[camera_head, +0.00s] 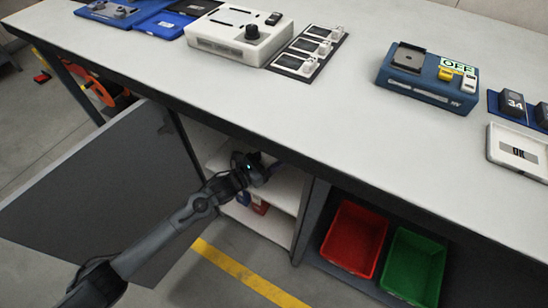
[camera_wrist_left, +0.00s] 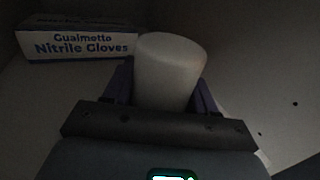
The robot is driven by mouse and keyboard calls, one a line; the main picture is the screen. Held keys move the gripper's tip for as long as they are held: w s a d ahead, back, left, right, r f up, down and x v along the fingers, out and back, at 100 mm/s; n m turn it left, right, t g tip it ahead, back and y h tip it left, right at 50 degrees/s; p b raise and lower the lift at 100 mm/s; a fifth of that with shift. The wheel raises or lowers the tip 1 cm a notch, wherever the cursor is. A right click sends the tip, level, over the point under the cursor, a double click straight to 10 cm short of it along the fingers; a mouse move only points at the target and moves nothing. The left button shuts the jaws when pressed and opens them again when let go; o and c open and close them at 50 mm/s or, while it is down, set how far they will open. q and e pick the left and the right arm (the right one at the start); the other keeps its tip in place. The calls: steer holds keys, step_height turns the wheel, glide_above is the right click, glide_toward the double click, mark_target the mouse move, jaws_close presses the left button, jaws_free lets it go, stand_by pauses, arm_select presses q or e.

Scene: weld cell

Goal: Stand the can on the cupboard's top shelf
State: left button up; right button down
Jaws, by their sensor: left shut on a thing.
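The can (camera_wrist_left: 170,65), a pale plain cylinder, stands between the fingers of my left gripper (camera_wrist_left: 165,88) in the left wrist view. The gripper is shut on it. In the head view my left gripper (camera_head: 270,168) reaches into the open cupboard under the bench, at the height of its top shelf (camera_head: 284,190). The can is hidden there by the gripper and the bench edge. Whether its base touches the shelf cannot be told. My right gripper is in neither view.
A Nitrile Gloves box (camera_wrist_left: 80,40) is inside the cupboard, left of the can. The cupboard door (camera_head: 90,195) hangs open on the left. The worktop edge lies just above my gripper. Red (camera_head: 354,238) and green (camera_head: 413,268) bins sit to the right.

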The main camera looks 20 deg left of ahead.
arm_select(q)
steer(key=shift+f, duration=0.1)
steer(key=shift+f, duration=0.15)
steer(key=o, duration=1.3)
steer(key=shift+r, duration=0.2)
